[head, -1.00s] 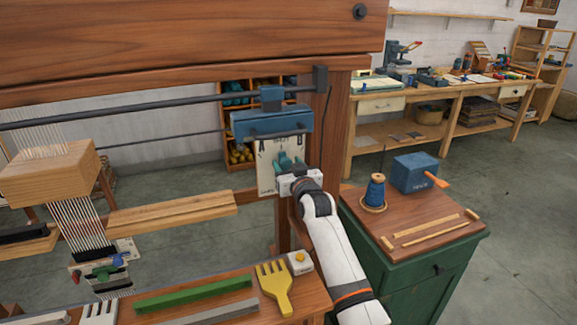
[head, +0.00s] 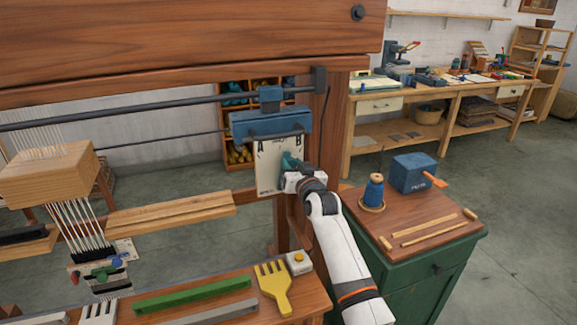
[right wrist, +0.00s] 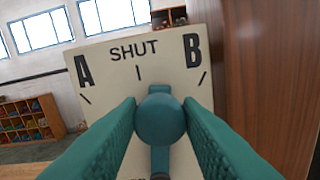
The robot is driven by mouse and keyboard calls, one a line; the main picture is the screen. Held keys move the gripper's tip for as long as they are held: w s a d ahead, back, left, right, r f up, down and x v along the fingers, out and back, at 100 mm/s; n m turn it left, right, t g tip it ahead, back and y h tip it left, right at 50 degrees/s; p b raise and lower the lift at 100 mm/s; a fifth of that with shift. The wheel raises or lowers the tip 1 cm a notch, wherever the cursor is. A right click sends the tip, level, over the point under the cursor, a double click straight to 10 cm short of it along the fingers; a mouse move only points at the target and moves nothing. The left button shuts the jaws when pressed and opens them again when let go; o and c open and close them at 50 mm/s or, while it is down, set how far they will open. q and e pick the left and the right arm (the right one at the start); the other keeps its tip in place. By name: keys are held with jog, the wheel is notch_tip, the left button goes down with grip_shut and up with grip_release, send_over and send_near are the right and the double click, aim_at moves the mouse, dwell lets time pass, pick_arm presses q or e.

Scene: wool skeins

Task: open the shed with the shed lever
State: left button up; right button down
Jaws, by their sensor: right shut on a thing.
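The shed lever shows in the right wrist view as a round teal knob (right wrist: 160,118) on a teal stem. My right gripper (head: 290,162) is shut on this knob, one teal finger on each side. Behind it is a cream plate (head: 266,172) marked A, SHUT and B; the plate also fills the middle of the right wrist view (right wrist: 110,58). The knob lies a little to the B side of the SHUT mark. The lever's foot is partly hidden. The warp threads (head: 78,222) hang at the left; their opening is hard to judge. My left gripper is not in view.
A wooden post (head: 332,130) of the loom stands right beside the plate. A bench with a yellow comb (head: 272,287) and a green bar (head: 180,294) lies below. A green cabinet (head: 425,270) with a blue spool (head: 374,189) and blue box (head: 413,172) stands right.

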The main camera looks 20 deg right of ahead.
jog(key=shift+d+f+m+b, duration=0.2)
jog(key=shift+d+f+m, duration=0.15)
jog(key=shift+d+m, duration=0.6)
jog(key=shift+d+f+m+b, duration=0.15)
jog(key=shift+d+f+m, duration=0.15)
jog(key=shift+d+m, duration=0.6)
jog(key=shift+a, duration=0.15)
jog(key=c, duration=1)
grip_release()
jog(key=shift+c, duration=0.2)
jog(key=s, duration=1.2)
jog(key=shift+d+b, duration=0.2)
jog(key=shift+b, duration=0.1)
